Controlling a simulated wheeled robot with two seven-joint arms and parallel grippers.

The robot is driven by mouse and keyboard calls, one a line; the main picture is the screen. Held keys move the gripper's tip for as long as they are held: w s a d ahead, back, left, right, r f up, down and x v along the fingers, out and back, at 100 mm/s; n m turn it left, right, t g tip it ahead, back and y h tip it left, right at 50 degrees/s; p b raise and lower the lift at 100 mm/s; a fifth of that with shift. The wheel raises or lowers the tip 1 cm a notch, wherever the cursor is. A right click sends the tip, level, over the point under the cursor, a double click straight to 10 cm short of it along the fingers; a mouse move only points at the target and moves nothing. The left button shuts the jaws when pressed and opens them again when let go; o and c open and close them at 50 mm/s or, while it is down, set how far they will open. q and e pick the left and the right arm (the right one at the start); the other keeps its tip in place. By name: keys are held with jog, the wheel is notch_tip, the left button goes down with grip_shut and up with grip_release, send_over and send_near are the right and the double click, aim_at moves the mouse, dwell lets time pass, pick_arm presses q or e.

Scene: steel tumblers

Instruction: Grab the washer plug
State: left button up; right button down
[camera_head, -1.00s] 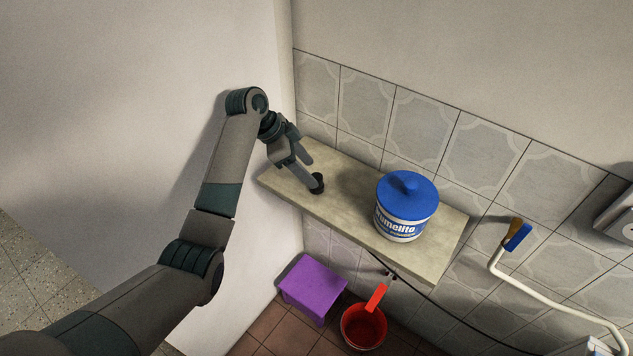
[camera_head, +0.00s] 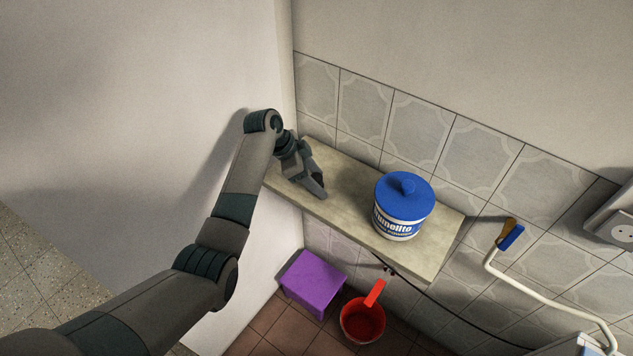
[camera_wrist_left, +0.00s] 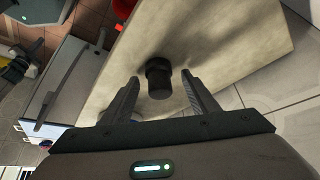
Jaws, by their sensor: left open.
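The washer plug (camera_wrist_left: 158,78) is a short black cylinder on the stone shelf (camera_head: 352,188). In the left wrist view it shows between the two fingers of my left gripper (camera_wrist_left: 160,77), with a gap on each side. In the head view my left gripper (camera_head: 316,184) is over the left part of the shelf, and its fingers and hand hide the plug. The gripper is open and holds nothing. My right gripper is in neither view.
A white tub with a blue lid (camera_head: 404,207) stands on the shelf to the right of my gripper. A purple stool (camera_head: 312,280) and a red dipper (camera_head: 362,320) are below.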

aim_at(317, 176)
pick_arm(q)
jog(key=c, duration=1.1)
jog(key=shift+c, duration=0.2)
jog(key=shift+r, duration=0.15)
jog(key=shift+r+b, duration=0.5)
notch_tip(317, 176, up, 2)
jog(key=shift+r+b, duration=0.2)
jog(key=shift+b, duration=0.55)
jog(key=s+d+r+b, duration=0.3)
jog(key=s+d+r, duration=0.3)
jog(key=s, duration=0.3)
jog(key=shift+s+d+r+b, duration=0.2)
jog(key=shift+s+r+b, duration=0.2)
jog(key=shift+r, duration=0.3)
